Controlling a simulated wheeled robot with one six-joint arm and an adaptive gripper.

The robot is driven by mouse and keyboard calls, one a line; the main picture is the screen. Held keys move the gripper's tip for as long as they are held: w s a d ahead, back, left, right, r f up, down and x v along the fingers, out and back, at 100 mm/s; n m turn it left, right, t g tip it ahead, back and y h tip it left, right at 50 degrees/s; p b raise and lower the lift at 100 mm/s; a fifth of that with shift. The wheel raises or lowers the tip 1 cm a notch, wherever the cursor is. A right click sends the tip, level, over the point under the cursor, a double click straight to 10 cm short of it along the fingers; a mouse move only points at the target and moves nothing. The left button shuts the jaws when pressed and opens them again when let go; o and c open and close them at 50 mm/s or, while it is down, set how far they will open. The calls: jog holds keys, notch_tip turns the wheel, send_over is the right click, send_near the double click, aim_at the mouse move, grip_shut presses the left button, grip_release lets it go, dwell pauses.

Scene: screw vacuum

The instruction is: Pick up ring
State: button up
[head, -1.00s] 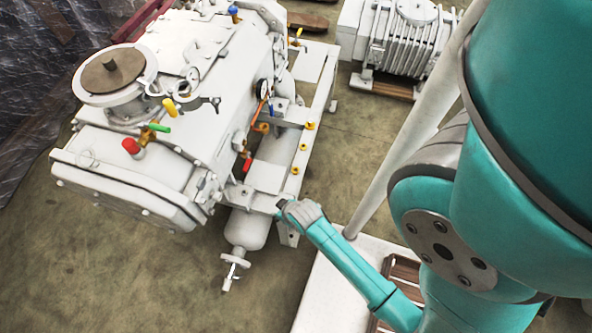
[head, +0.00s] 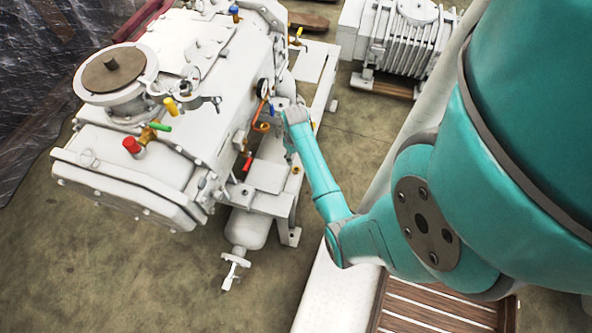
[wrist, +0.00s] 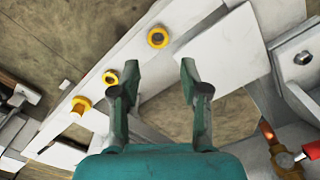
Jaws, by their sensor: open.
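Several yellow rings sit on the white frame rail beside the pump; I cannot tell which is the task's ring. In the wrist view one yellow ring (wrist: 158,38) with a dark centre lies beyond and between my fingertips. A second yellow ring (wrist: 110,77) is at the left finger, partly hidden, and a third yellow piece (wrist: 82,105) is further left. My gripper (wrist: 160,66) is open and empty above the rail. In the head view one yellow ring (head: 296,170) shows below my wrist; my arm covers the rail above it.
The large white pump (head: 150,165) with coloured handles stands left of my arm. A red handle (wrist: 312,150) is at the right edge of the wrist view. A second white machine (head: 405,45) stands at the back right. Bare floor (head: 350,140) lies between.

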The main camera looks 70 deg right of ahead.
aim_at(296, 169)
jog(key=shift+s+f, duration=0.2)
jog(key=shift+f, duration=4.1)
jog(key=c, duration=0.6)
